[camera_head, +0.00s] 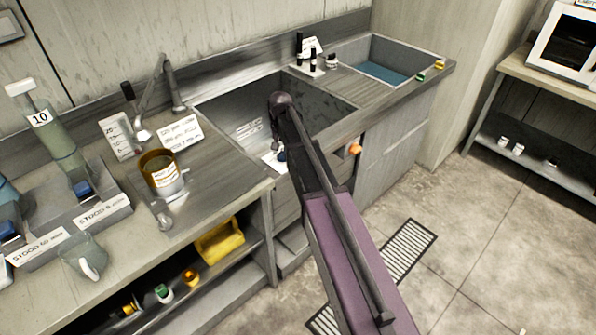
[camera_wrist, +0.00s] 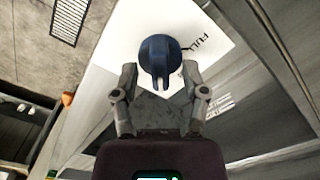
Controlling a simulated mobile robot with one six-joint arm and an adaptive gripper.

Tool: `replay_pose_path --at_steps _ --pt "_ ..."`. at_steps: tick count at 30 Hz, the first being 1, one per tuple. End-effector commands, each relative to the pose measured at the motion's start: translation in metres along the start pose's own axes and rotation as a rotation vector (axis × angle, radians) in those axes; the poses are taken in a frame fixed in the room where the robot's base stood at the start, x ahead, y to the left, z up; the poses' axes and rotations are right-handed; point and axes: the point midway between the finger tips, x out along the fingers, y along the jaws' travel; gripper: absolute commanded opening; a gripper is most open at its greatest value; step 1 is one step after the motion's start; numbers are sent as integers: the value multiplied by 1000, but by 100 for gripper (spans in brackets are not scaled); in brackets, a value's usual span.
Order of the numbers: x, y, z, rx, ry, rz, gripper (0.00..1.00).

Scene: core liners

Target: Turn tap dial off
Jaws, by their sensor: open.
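The tap dial (camera_wrist: 160,55) is a dark blue round knob with a narrow grip bar, seen close up in the wrist view. It sits over a white card with printed lettering, partly readable as "FULL". My gripper (camera_wrist: 160,70) is open, with one finger on each side of the dial's lower part. I cannot tell whether the fingers touch it. In the head view my gripper (camera_head: 277,142) hangs at the front edge of the sink, and the dial (camera_head: 282,155) is a small dark spot partly hidden by it.
The sink basin (camera_head: 240,105) lies just behind my gripper. An orange knob (camera_head: 354,149) is on the cabinet front to the right. The floor at right is clear.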

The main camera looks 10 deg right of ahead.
Motion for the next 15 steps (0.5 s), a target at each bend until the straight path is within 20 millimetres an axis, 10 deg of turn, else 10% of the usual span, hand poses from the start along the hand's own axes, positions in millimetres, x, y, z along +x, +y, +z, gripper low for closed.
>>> replay_pose_path --at_steps 15 --pt "0 0 0 -266 0 0 57"
